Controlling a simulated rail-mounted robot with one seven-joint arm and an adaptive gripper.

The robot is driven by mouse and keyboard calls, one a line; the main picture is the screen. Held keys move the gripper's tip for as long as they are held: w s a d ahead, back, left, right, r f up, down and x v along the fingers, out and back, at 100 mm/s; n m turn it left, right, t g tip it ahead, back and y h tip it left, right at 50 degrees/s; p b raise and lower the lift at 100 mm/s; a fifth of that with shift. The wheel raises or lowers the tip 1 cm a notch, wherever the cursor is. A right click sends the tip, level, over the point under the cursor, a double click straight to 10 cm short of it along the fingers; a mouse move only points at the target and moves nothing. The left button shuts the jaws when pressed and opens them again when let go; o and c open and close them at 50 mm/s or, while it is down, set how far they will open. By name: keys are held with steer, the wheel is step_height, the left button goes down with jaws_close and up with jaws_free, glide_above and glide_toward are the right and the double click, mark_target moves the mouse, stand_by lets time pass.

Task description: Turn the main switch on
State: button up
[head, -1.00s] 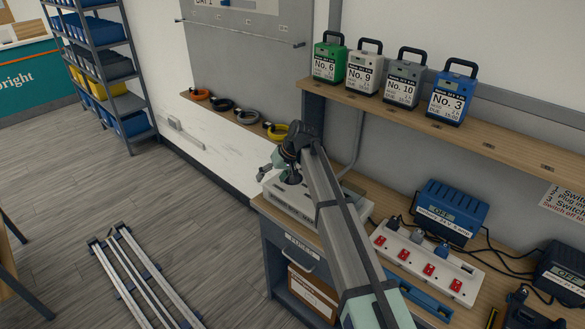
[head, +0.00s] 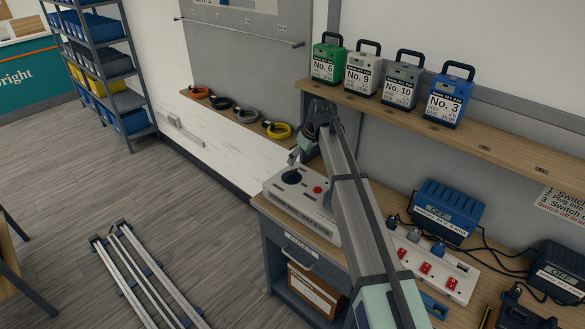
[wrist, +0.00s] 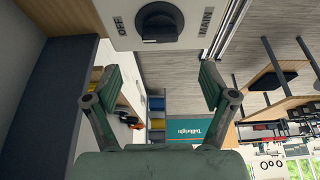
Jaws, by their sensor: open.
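The main switch is a black round knob (head: 291,176) on top of a pale grey box (head: 316,222) at the left end of the workbench. In the wrist view the knob (wrist: 159,22) shows at the top centre, with the printed words OFF to its left and MAIN to its right. Its exact setting is hard to tell. My gripper (head: 296,156) is just behind and above the knob in the head view, apart from it. In the wrist view my gripper (wrist: 158,84) has its two fingers spread wide with nothing between them.
A red button (head: 317,190) sits beside the knob. Numbered battery packs (head: 450,97) line the shelf above. Cable coils (head: 246,115) lie on the narrow ledge behind.

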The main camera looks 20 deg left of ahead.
mark_target(292, 171)
steer(key=p+x, duration=0.2)
steer(key=x, duration=0.7)
steer(key=shift+f, duration=0.1)
steer(key=c, duration=1.2)
